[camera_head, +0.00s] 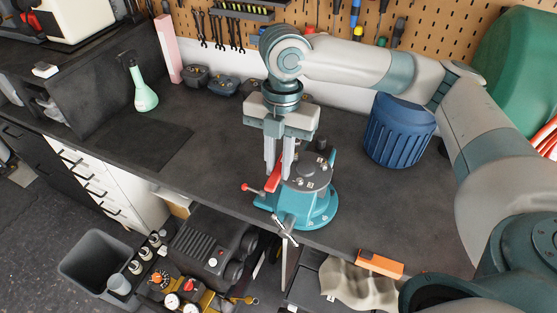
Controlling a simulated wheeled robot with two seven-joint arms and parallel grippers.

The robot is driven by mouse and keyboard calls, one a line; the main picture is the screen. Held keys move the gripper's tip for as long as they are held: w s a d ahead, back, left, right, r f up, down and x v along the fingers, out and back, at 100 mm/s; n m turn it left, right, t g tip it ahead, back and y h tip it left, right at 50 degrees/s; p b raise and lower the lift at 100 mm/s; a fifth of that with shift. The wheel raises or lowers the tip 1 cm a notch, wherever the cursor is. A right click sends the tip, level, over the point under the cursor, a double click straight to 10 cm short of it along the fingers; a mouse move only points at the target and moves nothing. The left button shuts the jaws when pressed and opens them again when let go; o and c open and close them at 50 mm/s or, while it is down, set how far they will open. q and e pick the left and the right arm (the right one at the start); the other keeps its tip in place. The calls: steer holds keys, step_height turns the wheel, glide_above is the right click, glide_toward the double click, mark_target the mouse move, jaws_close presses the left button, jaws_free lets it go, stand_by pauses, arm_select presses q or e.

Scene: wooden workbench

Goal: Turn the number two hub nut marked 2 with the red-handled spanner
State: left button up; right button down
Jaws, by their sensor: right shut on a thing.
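The hub (310,172) has a dark grey top with several small nuts and stands on a round teal base (318,213) near the bench's front edge. The number markings are too small to read, so I cannot tell which nut is number 2. My right gripper (279,172) points down at the hub's left side. Its fingers are shut on the red-handled spanner (273,183), whose red handle shows at the fingertips. The spanner's head is hard to make out, and I cannot tell whether it sits on a nut. My left gripper is out of view.
A blue ribbed bin (399,130) stands right of the hub. A red-knobbed lever (253,188) sticks out left of the base. The bench left of the hub is clear.

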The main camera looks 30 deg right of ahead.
steer(key=shift+f, duration=2.65)
steer(key=shift+s+d, duration=0.1)
steer(key=shift+s+d+n, duration=0.7)
steer(key=shift+n, duration=0.4)
steer(key=shift+d+f, duration=0.1)
steer(key=shift+d, duration=0.05)
steer(key=shift+s+d+n, duration=0.65)
steer(key=shift+d+n, duration=0.2)
steer(key=shift+n, duration=0.35)
steer(key=shift+d+f, duration=0.1)
